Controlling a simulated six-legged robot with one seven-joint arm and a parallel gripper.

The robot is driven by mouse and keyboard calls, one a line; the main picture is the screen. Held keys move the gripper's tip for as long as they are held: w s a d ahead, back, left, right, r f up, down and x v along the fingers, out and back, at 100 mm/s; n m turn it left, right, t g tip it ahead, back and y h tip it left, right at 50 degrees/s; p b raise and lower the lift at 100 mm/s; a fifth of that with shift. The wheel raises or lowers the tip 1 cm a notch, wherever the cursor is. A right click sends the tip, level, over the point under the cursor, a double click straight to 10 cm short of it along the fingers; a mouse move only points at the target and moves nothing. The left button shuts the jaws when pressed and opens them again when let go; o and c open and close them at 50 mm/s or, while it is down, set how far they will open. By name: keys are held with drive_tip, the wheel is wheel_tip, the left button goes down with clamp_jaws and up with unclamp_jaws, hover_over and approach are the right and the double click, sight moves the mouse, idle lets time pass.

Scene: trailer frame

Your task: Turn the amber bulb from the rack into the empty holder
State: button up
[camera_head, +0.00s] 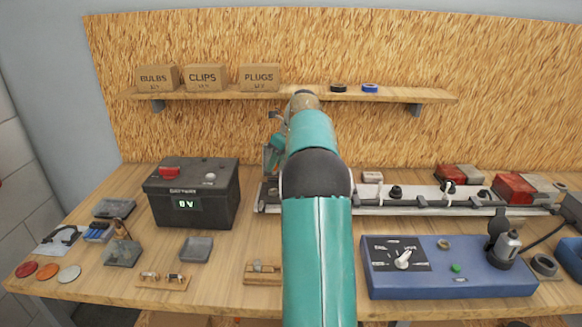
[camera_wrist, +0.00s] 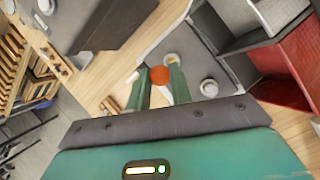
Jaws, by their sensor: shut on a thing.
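In the wrist view the amber bulb (camera_wrist: 160,73) sits between the tips of my gripper (camera_wrist: 160,82), whose two green fingers are shut on it. The bulb is over a grey lamp housing (camera_wrist: 190,50). A pale round fitting (camera_wrist: 172,60), perhaps the empty holder, lies just beyond the bulb; I cannot tell whether they touch. In the head view my arm hides most of the gripper and the bulb, at the left end of the light bar (camera_head: 430,200). A small wooden rack (camera_head: 262,270) stands on the bench in front of the bar.
A black battery (camera_head: 195,195) reading 0 V stands left of my arm. A blue tester box (camera_head: 445,268) is at the front right. Red lenses (camera_head: 514,188) are on the bar's right side. A shelf (camera_head: 420,95) holds boxes above. Small trays and parts lie at the left.

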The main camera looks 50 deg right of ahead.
sight(275, 173)
drive_tip(key=shift+w+d, duration=0.15)
drive_tip(key=shift+w, duration=0.25)
drive_tip(key=shift+f, duration=1.95)
drive_tip(key=shift+f, duration=0.1)
drive_tip(key=shift+f, duration=0.3)
drive_tip(key=shift+f, duration=0.2)
drive_tip(key=shift+f, duration=0.3)
